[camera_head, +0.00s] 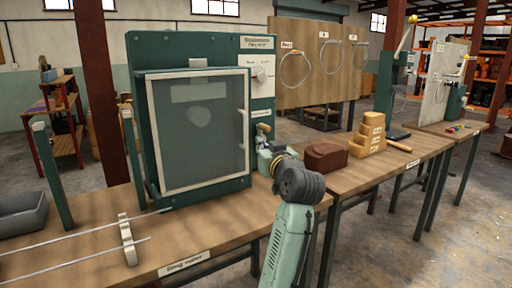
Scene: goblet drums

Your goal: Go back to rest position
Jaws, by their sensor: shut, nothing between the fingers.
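My arm rises from the bottom of the head view, with a pale green link and a dark grey joint in front of the bench edge. Its far end points away from the camera, beside the right side of the green cabinet (195,110). I cannot make out my gripper's fingers; they are hidden behind the wrist or blend with small fittings there. No object is visibly carried by the arm.
The near wooden bench (80,245) holds the cabinet, two metal rails with a pale bracket (128,240) and a grey tray (22,212). Right of my arm are a brown block (326,157), a stepped wooden block (368,137) and a mallet (398,146). Floor at far right is clear.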

